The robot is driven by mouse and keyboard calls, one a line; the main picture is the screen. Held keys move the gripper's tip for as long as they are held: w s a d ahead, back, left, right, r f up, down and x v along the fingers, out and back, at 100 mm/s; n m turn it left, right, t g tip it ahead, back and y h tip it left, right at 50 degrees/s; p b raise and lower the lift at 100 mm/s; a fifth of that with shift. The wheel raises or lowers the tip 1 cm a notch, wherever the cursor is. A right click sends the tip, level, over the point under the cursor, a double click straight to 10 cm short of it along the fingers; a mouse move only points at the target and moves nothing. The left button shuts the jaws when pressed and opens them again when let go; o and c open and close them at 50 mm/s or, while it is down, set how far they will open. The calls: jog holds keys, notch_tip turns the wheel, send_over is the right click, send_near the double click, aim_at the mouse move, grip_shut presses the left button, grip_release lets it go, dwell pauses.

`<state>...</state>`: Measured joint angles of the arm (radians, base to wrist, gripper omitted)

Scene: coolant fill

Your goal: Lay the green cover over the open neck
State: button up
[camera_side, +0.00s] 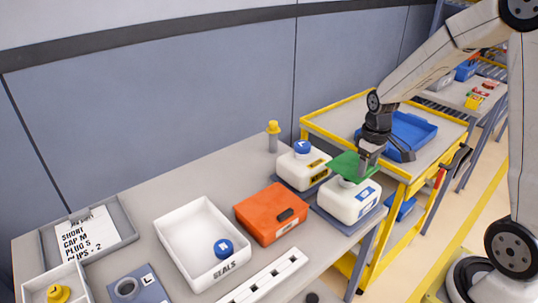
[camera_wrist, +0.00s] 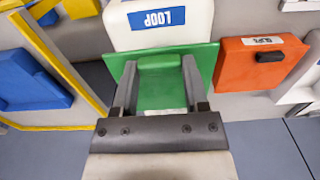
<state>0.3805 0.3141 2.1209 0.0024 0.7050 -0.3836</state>
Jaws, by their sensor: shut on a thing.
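My gripper (camera_side: 367,159) is shut on the raised grip of the flat green cover (camera_side: 345,162). In the wrist view, the two fingers (camera_wrist: 159,66) flank the grip, and the green plate (camera_wrist: 206,62) spreads out on both sides. The cover is directly above the white tank (camera_side: 348,203) with a blue label at the table's right end. In the wrist view, this tank (camera_wrist: 195,22) shows a label reading LOOP. The cover hides the top of the open neck. I cannot tell whether the cover touches it.
A second white tank (camera_side: 302,171) with a blue cap stands close behind. An orange box (camera_side: 270,213) and a white SEALS bin (camera_side: 181,251) are to the left. A yellow-topped post (camera_side: 273,138) stands at the back. A yellow-framed cart (camera_side: 320,122) with a blue tray (camera_side: 412,128) is beyond.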

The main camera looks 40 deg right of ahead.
jog(key=shift+w+d+f, duration=0.1)
jog(key=shift+w+f, duration=0.15)
jog(key=shift+f, duration=0.15)
jog(key=shift+w+f, duration=0.2)
jog(key=shift+f, duration=1.5)
jog(key=shift+f, duration=0.15)
jog(key=o, duration=1.2)
jog(key=shift+o, duration=0.2)
notch_tip(320, 180, up, 12)
jog(key=shift+r, duration=0.2)
